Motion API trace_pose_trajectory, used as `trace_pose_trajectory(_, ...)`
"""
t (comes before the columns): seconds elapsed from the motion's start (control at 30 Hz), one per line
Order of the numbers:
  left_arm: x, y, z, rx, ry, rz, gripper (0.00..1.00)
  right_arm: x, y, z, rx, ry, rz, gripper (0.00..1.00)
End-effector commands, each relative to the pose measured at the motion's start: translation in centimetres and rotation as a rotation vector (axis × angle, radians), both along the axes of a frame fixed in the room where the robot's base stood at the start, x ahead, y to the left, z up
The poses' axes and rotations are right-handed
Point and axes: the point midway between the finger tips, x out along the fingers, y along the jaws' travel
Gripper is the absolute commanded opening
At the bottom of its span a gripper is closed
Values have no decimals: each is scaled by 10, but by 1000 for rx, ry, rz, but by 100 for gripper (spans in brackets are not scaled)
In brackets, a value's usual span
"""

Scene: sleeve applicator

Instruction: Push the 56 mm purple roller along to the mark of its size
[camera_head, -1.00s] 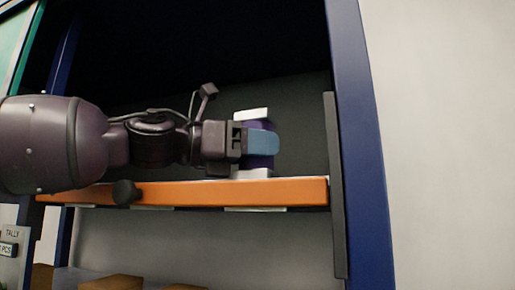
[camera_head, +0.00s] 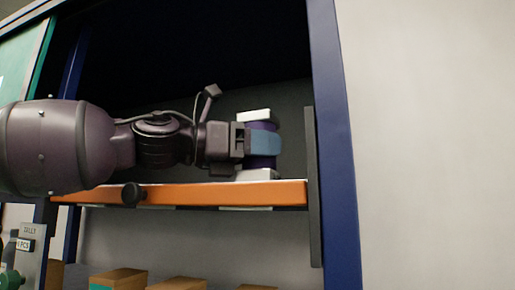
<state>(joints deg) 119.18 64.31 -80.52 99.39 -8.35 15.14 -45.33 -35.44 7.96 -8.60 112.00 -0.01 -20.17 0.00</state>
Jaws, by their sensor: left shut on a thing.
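The purple roller (camera_head: 262,126) stands upright on the orange rail, between a white piece on top (camera_head: 254,115) and a pale base (camera_head: 257,174). My left gripper (camera_head: 265,145) reaches in from the left, with its blue-grey finger across the roller's front; it is shut on the roller. The finger hides much of the roller's middle. White marks (camera_head: 245,208) show along the underside of the orange rail (camera_head: 220,194); their sizes cannot be read. My right gripper is not in view.
A dark upright strip (camera_head: 313,190) and a blue post (camera_head: 338,150) bound the right end. Cardboard boxes (camera_head: 120,278) stand below. A tally panel (camera_head: 30,245) is at lower left.

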Motion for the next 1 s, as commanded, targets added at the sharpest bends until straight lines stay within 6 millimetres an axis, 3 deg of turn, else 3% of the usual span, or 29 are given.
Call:
trace_pose_trajectory(0.33, 1, -1, 0, 1, 0, -2, 23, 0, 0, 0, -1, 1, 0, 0)
trace_pose_trajectory(0.37, 1, -1, 0, 0, 0, -1, 59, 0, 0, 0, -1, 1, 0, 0)
trace_pose_trajectory(0.57, 1, 0, 0, 0, 0, -1, 87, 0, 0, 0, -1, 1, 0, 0)
trace_pose_trajectory(0.87, 1, 2, 0, -2, -1, 0, 87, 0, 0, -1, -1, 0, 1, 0)
trace_pose_trajectory(1.0, -2, 14, 0, -4, -1, 2, 87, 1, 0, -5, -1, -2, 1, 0)
